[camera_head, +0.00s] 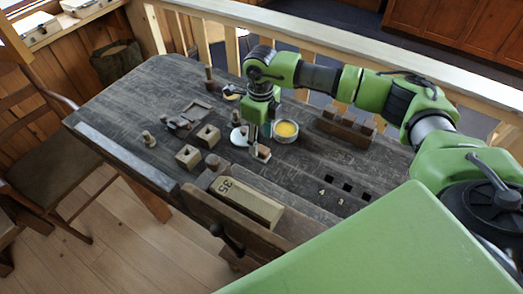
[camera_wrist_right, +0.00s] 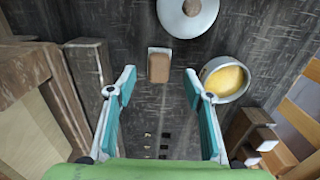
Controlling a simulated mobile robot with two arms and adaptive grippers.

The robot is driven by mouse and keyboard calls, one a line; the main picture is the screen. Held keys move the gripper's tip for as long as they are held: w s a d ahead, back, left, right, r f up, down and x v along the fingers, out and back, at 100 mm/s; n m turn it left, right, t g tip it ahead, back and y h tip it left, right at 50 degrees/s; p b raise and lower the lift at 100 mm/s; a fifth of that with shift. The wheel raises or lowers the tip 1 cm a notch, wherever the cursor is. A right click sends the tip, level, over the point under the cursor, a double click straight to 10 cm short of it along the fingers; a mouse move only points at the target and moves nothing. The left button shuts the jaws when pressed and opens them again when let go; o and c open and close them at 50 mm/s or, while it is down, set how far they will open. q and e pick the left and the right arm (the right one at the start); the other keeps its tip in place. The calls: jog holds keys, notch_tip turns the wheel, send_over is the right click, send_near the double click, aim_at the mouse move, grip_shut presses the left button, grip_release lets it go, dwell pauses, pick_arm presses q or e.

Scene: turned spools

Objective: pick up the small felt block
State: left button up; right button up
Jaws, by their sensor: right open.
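The small felt block (camera_head: 262,154) appears to be the little brown and whitish block on the dark workbench, just below my right gripper. In the right wrist view the block (camera_wrist_right: 159,66) shows a brown face and a pale end, lying just beyond the fingertips and about midway between them. My right gripper (camera_head: 257,136) points down over the bench. Its two fingers (camera_wrist_right: 160,80) are spread wide in the wrist view, with nothing between them. My left gripper is not in view.
A round tin of yellow stuff (camera_head: 286,130) stands close right of the block, and a pale knobbed lid (camera_wrist_right: 188,16) lies beyond it. A wooden rack (camera_head: 343,128) is to the right. A block marked 35 (camera_head: 245,202) lies at the front. Several wooden pieces (camera_head: 188,157) stand left.

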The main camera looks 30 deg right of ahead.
aim_at(261, 148)
jog(key=shift+s+f+p, duration=0.25)
jog(key=shift+f+p, duration=0.55)
jog(key=shift+f, duration=0.1)
notch_tip(261, 148, down, 2)
jog(key=shift+f, duration=0.25)
jog(key=shift+w+f+p, duration=0.1)
jog(key=shift+f+p, duration=0.2)
jog(key=shift+f, duration=0.1)
jog(key=c, duration=1.1)
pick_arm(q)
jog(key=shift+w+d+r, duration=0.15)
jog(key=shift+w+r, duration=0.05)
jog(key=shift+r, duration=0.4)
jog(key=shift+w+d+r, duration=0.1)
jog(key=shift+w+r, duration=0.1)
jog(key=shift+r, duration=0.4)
